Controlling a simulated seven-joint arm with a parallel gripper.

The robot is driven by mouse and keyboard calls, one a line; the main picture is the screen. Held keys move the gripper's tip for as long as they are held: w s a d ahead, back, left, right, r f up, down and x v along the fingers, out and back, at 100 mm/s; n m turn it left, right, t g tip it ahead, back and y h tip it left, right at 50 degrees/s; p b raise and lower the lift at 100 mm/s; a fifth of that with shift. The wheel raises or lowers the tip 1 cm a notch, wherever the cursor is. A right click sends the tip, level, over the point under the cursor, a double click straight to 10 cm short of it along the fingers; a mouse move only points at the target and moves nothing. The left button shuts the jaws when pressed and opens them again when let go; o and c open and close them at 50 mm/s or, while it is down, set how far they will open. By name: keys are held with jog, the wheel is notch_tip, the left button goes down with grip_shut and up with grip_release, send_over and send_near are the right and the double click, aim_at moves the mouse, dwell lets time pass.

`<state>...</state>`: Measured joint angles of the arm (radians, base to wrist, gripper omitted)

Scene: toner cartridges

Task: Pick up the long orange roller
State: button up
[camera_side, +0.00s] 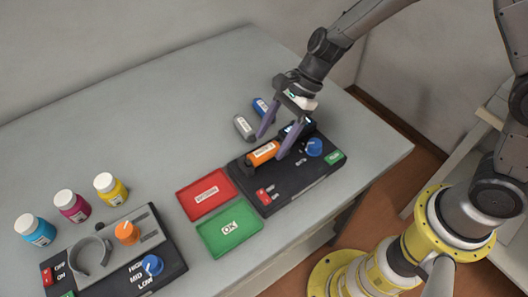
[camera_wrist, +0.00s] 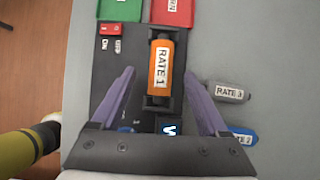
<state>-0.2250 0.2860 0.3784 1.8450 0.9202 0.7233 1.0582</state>
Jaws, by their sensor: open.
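The orange roller (camera_side: 263,153) lies in a cradle on the black device (camera_side: 304,178). In the wrist view the orange roller (camera_wrist: 161,68) carries a "RATE 1" label and sits between two dark end supports. My gripper (camera_side: 272,146) is open, its purple fingers pointing down over the device. In the wrist view my gripper (camera_wrist: 160,82) has one finger on each side of the roller's line, with gaps to both sides and nothing held. Whether the fingertips are level with the roller is hard to tell.
A grey roller (camera_side: 244,127) and a blue roller (camera_side: 261,107) lie behind the device. A red tray (camera_side: 207,195) and a green tray (camera_side: 229,228) are to its left. Several bottles and a second device (camera_side: 110,250) stand at far left. The table's back is clear.

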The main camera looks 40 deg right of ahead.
aim_at(267, 148)
jog(key=x, duration=0.3)
jog(key=shift+w+f, duration=0.1)
jog(key=shift+f, duration=0.05)
grip_shut()
